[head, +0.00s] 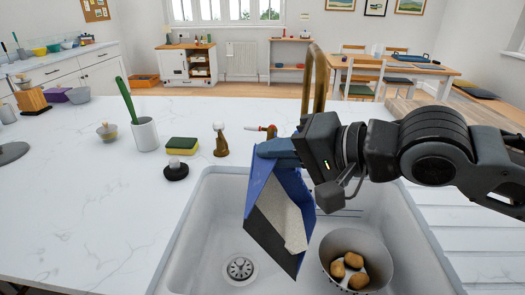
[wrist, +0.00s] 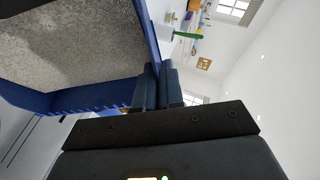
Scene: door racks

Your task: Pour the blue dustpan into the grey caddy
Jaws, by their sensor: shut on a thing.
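My gripper (head: 275,150) is shut on the blue dustpan (head: 262,182), near its upper end. The dustpan hangs steeply tilted above the sink, with its dark front edge low. A pale grey speckled surface shows inside it; I cannot tell whether this is loose material or the pan itself. In the wrist view, the fingers (wrist: 158,88) pinch the blue rim (wrist: 90,98). A round grey container (head: 379,249), perhaps the caddy, stands in the sink to the right of and below the dustpan, apart from it. Several brown lumps lie in it.
The white sink (head: 195,225) has a drain (head: 240,268) at the left. A brass tap (head: 314,80) rises behind my gripper. A sponge (head: 182,146), a black stopper-like object (head: 176,170), a brown bottle (head: 220,142) and a white cup (head: 146,135) stand behind the sink.

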